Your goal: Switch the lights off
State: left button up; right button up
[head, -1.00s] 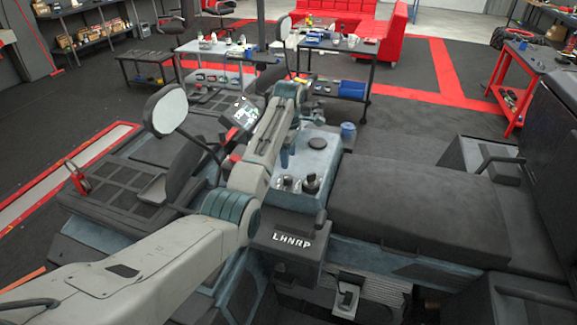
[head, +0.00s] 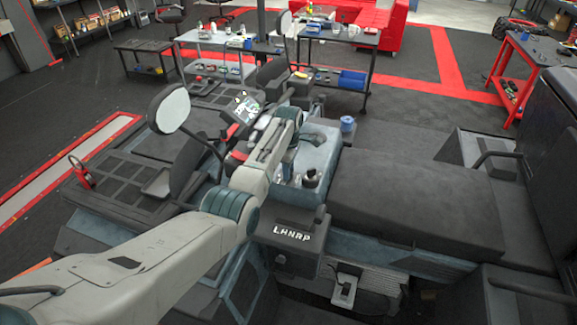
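I cannot pick out a light switch for certain. A dark vehicle-like console (head: 313,150) with blue-grey panels stands in the middle, with black knobs (head: 312,179) on its top. A small lit screen (head: 243,108) stands to its left. A front panel (head: 291,233) has white letters on it. My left arm comes in from the lower left and reaches over the console. My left gripper (head: 291,113) is at its far end, just right of the screen; its fingers are too small and turned away to tell open from shut. My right gripper is not in view.
A round mirror (head: 168,108) on a stalk stands left of the arm. A blue cup (head: 347,123) stands behind the console. Tables (head: 340,38) and a red sofa (head: 372,15) are farther back. Dark floor (head: 405,105) is open at right.

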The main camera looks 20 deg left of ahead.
pick_arm(q)
jog(key=shift+c, duration=0.9)
jog(key=shift+m, duration=0.8)
jog(key=m, duration=0.4)
jog(key=shift+m, duration=1.6)
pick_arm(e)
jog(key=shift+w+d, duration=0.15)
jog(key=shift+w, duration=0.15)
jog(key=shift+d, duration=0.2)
